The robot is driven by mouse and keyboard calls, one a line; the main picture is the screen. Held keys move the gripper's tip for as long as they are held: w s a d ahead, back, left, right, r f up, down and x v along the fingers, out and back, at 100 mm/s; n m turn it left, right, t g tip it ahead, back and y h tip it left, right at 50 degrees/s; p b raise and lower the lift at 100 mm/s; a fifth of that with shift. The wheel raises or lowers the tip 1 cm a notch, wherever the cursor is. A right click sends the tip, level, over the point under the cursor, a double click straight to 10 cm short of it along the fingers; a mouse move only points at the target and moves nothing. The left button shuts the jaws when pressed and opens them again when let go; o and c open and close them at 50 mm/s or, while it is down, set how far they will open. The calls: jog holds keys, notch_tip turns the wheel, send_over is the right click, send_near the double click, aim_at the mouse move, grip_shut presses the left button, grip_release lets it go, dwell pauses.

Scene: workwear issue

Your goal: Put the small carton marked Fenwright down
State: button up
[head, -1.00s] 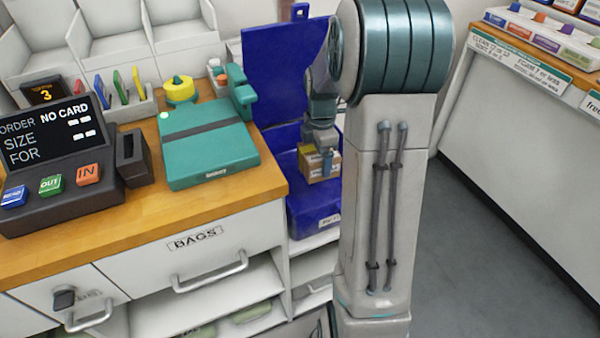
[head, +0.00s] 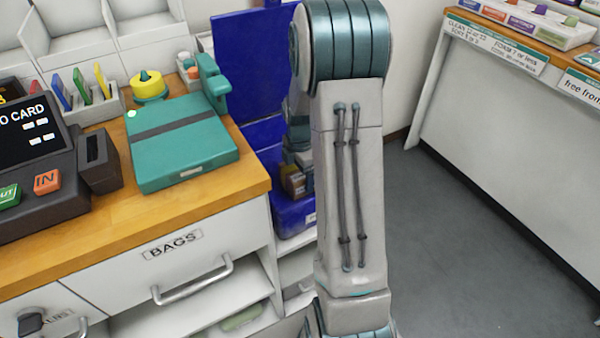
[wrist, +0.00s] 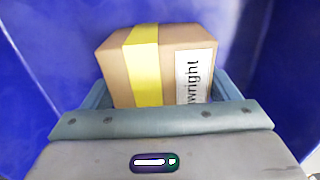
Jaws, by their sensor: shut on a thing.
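The small carton (wrist: 190,45) is brown cardboard with a yellow band and a white label; in the wrist view the label's visible letters read "wright". My gripper (wrist: 160,92) is shut on it, with a finger on either side. In the head view the carton (head: 296,182) is small and partly hidden by my arm, and hangs low at the blue bin (head: 291,218). Blue walls surround the carton in the wrist view. I cannot tell whether its underside touches anything.
The bin stands just right of the wooden counter (head: 110,218), which holds a teal flat device (head: 182,155) and a dark order terminal (head: 35,160). A tall blue panel (head: 243,65) rises behind the bin. Open grey floor (head: 450,220) lies to the right.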

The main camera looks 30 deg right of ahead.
jog(key=shift+r, duration=0.1)
jog(key=shift+f, duration=0.2)
jog(key=o, duration=1.1)
jog(key=shift+o, duration=0.2)
notch_tip(320, 180, up, 12)
jog(key=p, duration=0.2)
jog(key=shift+r, duration=0.2)
